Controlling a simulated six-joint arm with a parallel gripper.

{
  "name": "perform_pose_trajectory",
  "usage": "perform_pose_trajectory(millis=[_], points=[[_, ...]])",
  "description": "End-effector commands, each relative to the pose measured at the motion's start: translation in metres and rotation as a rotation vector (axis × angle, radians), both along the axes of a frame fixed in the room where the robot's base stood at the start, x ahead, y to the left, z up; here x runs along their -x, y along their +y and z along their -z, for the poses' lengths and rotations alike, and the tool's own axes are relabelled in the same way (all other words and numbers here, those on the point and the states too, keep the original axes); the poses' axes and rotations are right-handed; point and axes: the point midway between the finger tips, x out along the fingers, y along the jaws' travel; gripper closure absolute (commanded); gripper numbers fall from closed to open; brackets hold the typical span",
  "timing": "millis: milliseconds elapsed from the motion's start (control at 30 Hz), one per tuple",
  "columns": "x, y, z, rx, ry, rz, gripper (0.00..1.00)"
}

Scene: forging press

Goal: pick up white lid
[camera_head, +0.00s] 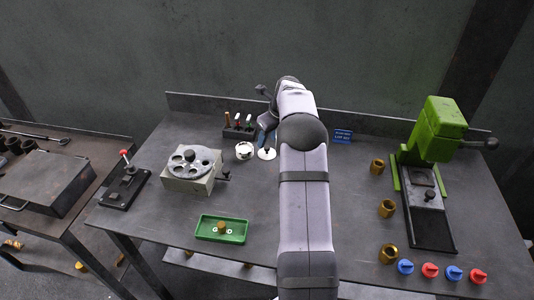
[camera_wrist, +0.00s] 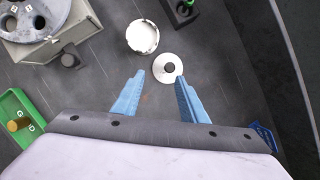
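The white lid (camera_wrist: 158,76) is a flat round disc with a dark knob in its middle, lying on the table; in the head view it shows just left of my arm (camera_head: 266,155). My gripper (camera_wrist: 159,79) has two blue fingers spread apart with nothing between them. In the wrist view the lid lies just beyond the fingertips, slightly right of the midline between them. In the head view the gripper (camera_head: 267,136) is above and close to the lid, partly hidden by my arm. The height gap is hard to tell.
A white round container (camera_wrist: 142,37) stands beside the lid, also in the head view (camera_head: 244,150). Behind is a dark rack (camera_head: 239,132) with several coloured-handled tools. A turntable box (camera_head: 188,178) and green tray (camera_head: 233,229) are left.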

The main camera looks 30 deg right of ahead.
Motion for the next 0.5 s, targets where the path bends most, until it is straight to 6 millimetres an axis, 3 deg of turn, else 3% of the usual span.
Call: perform_pose_trajectory(millis=[133,500], points=[[-0.003,-0.017,0.003,-0.036,-0.017,0.111,0.61],[-0.009,-0.019,0.015,-0.044,-0.018,0.133,0.61]])
